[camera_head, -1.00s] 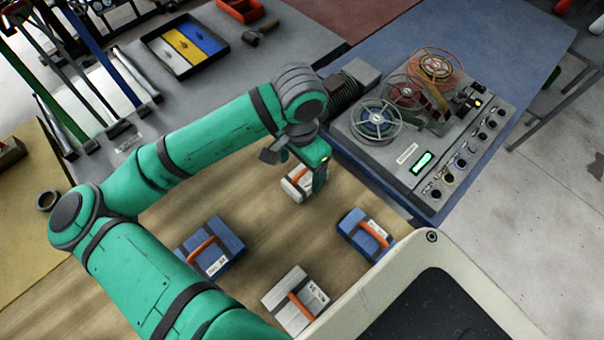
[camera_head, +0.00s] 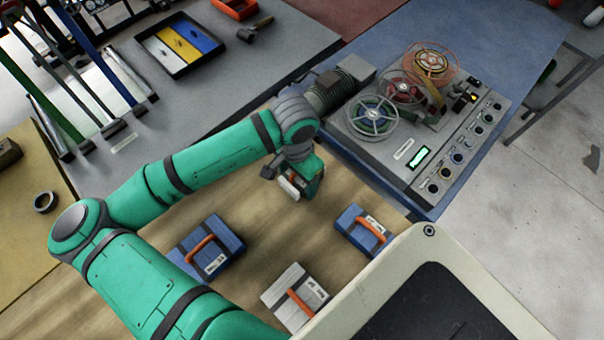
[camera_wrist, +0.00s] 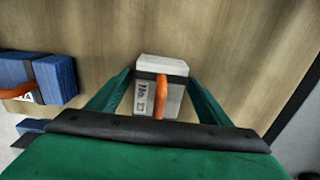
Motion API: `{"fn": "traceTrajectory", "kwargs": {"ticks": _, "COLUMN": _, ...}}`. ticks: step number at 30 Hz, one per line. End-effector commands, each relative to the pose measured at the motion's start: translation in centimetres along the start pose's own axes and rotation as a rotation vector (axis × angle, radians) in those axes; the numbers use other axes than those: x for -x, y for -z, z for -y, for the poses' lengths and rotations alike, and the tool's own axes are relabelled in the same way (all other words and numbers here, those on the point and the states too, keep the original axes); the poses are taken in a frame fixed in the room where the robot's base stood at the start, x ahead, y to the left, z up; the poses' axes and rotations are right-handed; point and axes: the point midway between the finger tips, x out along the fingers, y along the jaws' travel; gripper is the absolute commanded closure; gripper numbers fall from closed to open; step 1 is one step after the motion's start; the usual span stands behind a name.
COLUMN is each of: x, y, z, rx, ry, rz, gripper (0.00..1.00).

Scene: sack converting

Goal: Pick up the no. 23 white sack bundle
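The no. 23 white sack bundle (camera_head: 289,187) sits on the wooden tabletop, partly hidden by my gripper (camera_head: 306,184) in the head view. In the wrist view the bundle (camera_wrist: 171,98) lies between the two green fingers of my gripper (camera_wrist: 160,74). Its raised orange handle (camera_wrist: 161,96) points toward the camera, and its label appears to read No. 23. The fingers are spread, one on each side of the bundle, with their tips close to its sides. I cannot tell whether they touch it.
A large blue bundle (camera_head: 190,245), another white bundle (camera_head: 280,290) and a smaller blue bundle (camera_head: 348,218) stand nearer on the wooden top. A reel machine (camera_head: 405,150) is at the right. A divided tray (camera_head: 150,42) lies on the grey bench. Bare wood surrounds the no. 23 bundle.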

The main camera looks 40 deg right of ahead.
Motion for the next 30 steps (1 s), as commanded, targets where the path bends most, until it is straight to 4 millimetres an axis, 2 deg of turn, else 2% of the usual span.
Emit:
{"fn": "traceTrajectory", "kwargs": {"ticks": 1, "x": 0.0, "y": 0.0, "z": 0.0, "rx": 0.0, "ry": 0.0, "rz": 0.0, "gripper": 0.41}}
{"fn": "traceTrajectory", "kwargs": {"ticks": 4, "x": 0.0, "y": 0.0, "z": 0.0, "rx": 0.0, "ry": 0.0, "rz": 0.0, "gripper": 0.65}}
{"fn": "traceTrajectory", "kwargs": {"ticks": 5, "x": 0.0, "y": 0.0, "z": 0.0, "rx": 0.0, "ry": 0.0, "rz": 0.0, "gripper": 0.68}}
{"fn": "traceTrajectory", "kwargs": {"ticks": 14, "x": 0.1, "y": 0.0, "z": 0.0, "rx": 0.0, "ry": 0.0, "rz": 0.0, "gripper": 0.68}}
{"fn": "traceTrajectory", "kwargs": {"ticks": 20, "x": 1.1, "y": 0.1, "z": -0.1, "rx": -0.003, "ry": -0.001, "rz": -0.001, "gripper": 0.68}}
{"fn": "traceTrajectory", "kwargs": {"ticks": 25, "x": 3.0, "y": 0.2, "z": -0.1, "rx": -0.005, "ry": 0.001, "rz": -0.002, "gripper": 0.68}}
{"fn": "traceTrajectory", "kwargs": {"ticks": 30, "x": 5.7, "y": 0.3, "z": -1.1, "rx": -0.012, "ry": 0.002, "rz": -0.002, "gripper": 0.68}}
